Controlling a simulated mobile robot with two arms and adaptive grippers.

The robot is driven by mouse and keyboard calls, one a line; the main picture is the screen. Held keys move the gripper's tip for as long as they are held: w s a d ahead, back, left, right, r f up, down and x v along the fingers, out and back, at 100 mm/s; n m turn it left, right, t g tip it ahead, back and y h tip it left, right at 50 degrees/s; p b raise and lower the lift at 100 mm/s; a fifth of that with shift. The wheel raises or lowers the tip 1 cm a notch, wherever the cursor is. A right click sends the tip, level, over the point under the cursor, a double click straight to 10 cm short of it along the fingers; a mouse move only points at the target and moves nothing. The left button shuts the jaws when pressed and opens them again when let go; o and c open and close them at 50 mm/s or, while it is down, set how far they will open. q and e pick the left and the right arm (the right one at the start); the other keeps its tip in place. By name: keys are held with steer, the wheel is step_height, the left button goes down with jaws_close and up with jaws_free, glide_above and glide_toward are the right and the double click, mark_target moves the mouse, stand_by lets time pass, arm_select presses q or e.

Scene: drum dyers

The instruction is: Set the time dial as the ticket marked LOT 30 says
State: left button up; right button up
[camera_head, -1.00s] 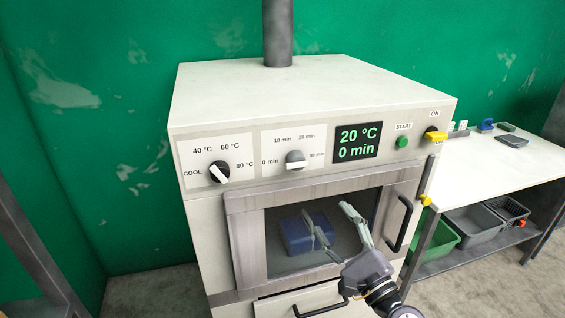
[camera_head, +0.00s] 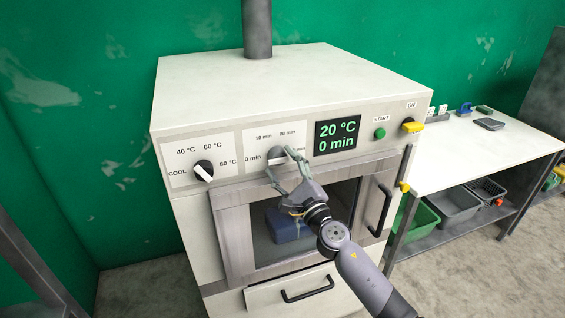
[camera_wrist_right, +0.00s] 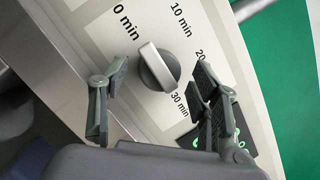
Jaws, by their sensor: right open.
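The time dial (camera_head: 277,155) is a grey knob on the machine's white front panel, marked 0, 10, 20 and 30 min. In the right wrist view the dial (camera_wrist_right: 158,67) sits between my open fingers, a little beyond their tips. My right gripper (camera_head: 280,166) is open in front of the dial; in the right wrist view its fingers (camera_wrist_right: 160,82) stand apart on either side. I cannot tell whether they touch the knob. The display (camera_head: 337,135) reads 20 °C and 0 min. No ticket is readable as LOT 30. My left gripper is out of view.
The temperature dial (camera_head: 203,171) is left of the time dial. A green START button (camera_head: 380,133) and yellow ON switch (camera_head: 412,127) are at right. A blue block (camera_head: 286,224) shows behind the door window. A white table (camera_head: 470,150) with small items stands right.

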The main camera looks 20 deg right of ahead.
steer(key=shift+w+r, duration=0.1)
steer(key=shift+w, duration=0.2)
steer(key=shift+c, duration=0.4)
steer(key=c, duration=1.1)
